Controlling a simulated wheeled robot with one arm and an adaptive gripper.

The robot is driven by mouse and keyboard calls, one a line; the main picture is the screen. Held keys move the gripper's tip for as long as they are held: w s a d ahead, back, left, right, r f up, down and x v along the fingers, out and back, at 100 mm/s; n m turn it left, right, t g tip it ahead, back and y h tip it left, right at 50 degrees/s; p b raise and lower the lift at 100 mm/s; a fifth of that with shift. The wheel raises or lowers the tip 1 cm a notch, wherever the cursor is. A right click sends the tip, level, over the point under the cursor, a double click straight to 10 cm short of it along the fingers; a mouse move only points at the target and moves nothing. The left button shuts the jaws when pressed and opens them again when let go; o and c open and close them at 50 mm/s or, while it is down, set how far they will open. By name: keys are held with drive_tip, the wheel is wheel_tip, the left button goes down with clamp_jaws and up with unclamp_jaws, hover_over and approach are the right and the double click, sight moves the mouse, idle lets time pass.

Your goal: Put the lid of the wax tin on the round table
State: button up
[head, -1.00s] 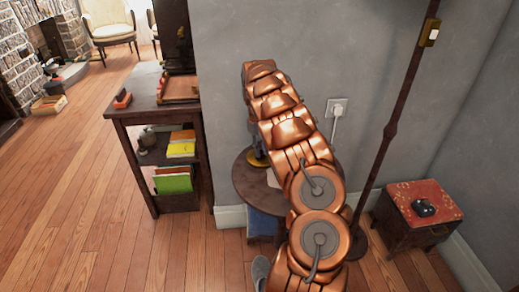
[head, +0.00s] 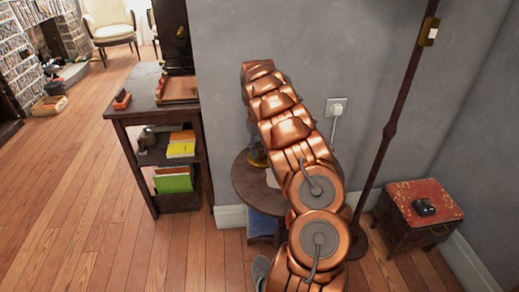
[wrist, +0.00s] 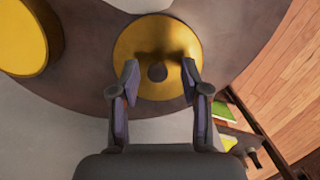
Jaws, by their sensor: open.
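A round gold disc with a dark round centre (wrist: 134,47), seemingly the lid, shows in the wrist view over the brown round table (wrist: 90,82). I cannot tell whether it lies on the table or on something. My gripper (wrist: 160,75) is open, its two dark fingers apart over the near half of the disc, one on each side of the centre. A yellow-gold round container (wrist: 22,40), perhaps the tin, is cut off at the upper left. In the head view my copper arm hides much of the round table (head: 247,188).
A white object (wrist: 140,5) lies at the wrist view's top edge. In the head view a dark shelf desk (head: 135,110) stands left, a lamp pole (head: 384,150) right of my arm, and a red-topped stool (head: 408,198) farther right. Grey wall is behind.

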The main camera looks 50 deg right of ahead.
wheel_tip(320, 180, up, 12)
drive_tip(key=w+p, duration=0.1)
drive_tip(key=shift+w+d, duration=0.3)
drive_tip(key=shift+w, duration=0.05)
drive_tip(key=s+a+r, duration=0.2)
drive_tip(key=s+a, duration=0.1)
drive_tip(key=a, duration=0.6)
drive_tip(key=s+a+r, duration=0.2)
drive_tip(key=s+a, duration=0.2)
drive_tip(key=a, duration=0.5)
drive_tip(key=s+a+r, duration=0.3)
drive_tip(key=a, duration=0.6)
drive_tip(key=s+a+f+n, duration=0.1)
drive_tip(key=s+a+f, duration=0.2)
drive_tip(key=s+a, duration=0.5)
drive_tip(key=s+a+f+n, duration=0.2)
drive_tip(key=s+a+f, duration=0.2)
drive_tip(key=s+a, duration=0.4)
drive_tip(key=s, duration=0.6)
drive_tip(key=shift+n+g+h, duration=0.3)
drive_tip(key=shift+g, duration=0.1)
drive_tip(key=shift+a+f, duration=0.1)
